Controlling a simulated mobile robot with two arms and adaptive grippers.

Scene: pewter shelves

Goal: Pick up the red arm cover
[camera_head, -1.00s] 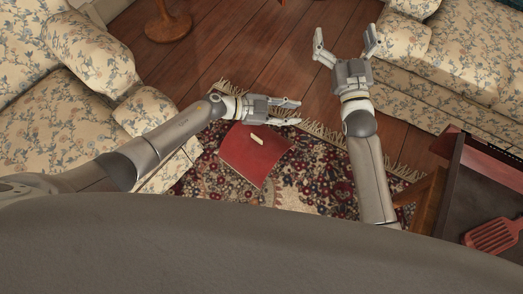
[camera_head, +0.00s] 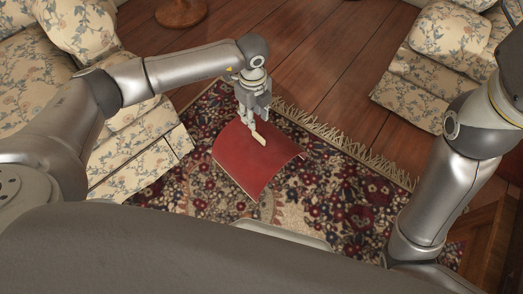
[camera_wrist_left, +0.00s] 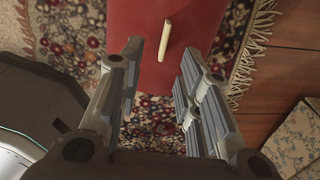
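The red arm cover (camera_head: 254,163) lies on the patterned rug in the head view, its surface curved. A small cream-coloured stick-like piece (camera_head: 260,138) is on its upper part. My left gripper (camera_head: 252,124) points down at the cover's upper edge, close to the cream piece. In the left wrist view its fingers (camera_wrist_left: 158,85) are apart with nothing between them, and the red cover (camera_wrist_left: 185,14) and cream piece (camera_wrist_left: 164,40) are beyond the tips. My right arm is at the right of the head view; its gripper is out of the picture.
A floral sofa (camera_head: 135,135) stands close on the left and another (camera_head: 425,70) at the upper right. The fringed rug (camera_head: 340,190) covers the floor below, with bare wood boards (camera_head: 300,60) behind it. A round wooden base (camera_head: 181,12) stands at the top.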

